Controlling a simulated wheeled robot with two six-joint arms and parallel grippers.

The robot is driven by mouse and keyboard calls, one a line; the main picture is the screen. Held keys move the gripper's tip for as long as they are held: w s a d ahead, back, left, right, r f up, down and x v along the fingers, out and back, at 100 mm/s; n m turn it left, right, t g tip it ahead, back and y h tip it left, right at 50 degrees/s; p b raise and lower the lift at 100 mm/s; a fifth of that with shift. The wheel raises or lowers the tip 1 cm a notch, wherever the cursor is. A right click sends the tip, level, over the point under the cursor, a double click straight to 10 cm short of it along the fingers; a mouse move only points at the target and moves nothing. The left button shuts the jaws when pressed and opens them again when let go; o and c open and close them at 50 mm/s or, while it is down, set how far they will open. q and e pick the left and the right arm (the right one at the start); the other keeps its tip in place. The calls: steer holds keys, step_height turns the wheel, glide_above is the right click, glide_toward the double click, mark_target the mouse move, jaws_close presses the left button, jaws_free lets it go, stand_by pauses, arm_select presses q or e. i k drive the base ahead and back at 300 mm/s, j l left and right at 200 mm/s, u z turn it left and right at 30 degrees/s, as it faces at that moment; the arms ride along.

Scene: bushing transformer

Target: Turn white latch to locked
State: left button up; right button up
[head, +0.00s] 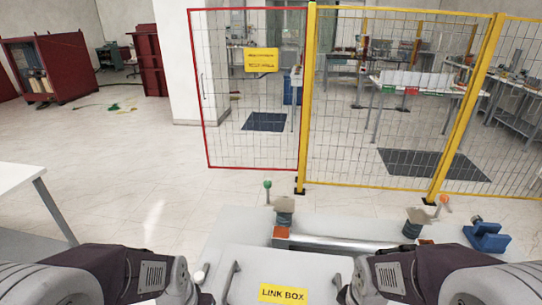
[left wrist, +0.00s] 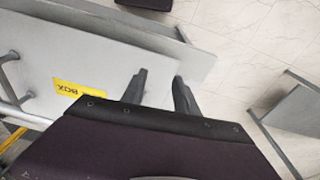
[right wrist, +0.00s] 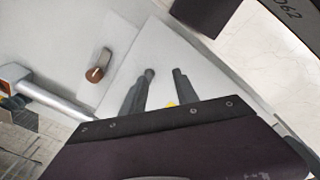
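A small latch-like part (right wrist: 98,68), pale with a brown rounded end, shows on the pale surface in the right wrist view. I cannot make out its lock position. It is not clear in the head view. My right gripper (right wrist: 165,72) is open and empty, to the right of this part and apart from it. In the head view the right gripper is mostly hidden by its arm. My left gripper (left wrist: 156,75) is open and empty over the edge of the grey box (left wrist: 150,65). In the head view its fingers (head: 218,283) are left of the LINK BOX label (head: 283,293).
A metal tube (head: 340,243) lies across behind the label. A green-knobbed lever (head: 267,185) and an orange-knobbed lever (head: 443,200) stand behind the box. A blue clamp-like block (head: 487,237) is at right. Yellow fencing (head: 304,100) stands beyond. A white table (head: 20,177) is at left.

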mark_target(199, 277)
steer(key=j+u, duration=0.25)
steer(key=j, duration=0.25)
steer(key=i+j+u, duration=0.1)
steer(key=j+u, duration=0.15)
steer(key=j, duration=0.2)
steer(key=i+j+u, duration=0.1)
steer(key=j+u, duration=0.15)
steer(key=j, duration=0.25)
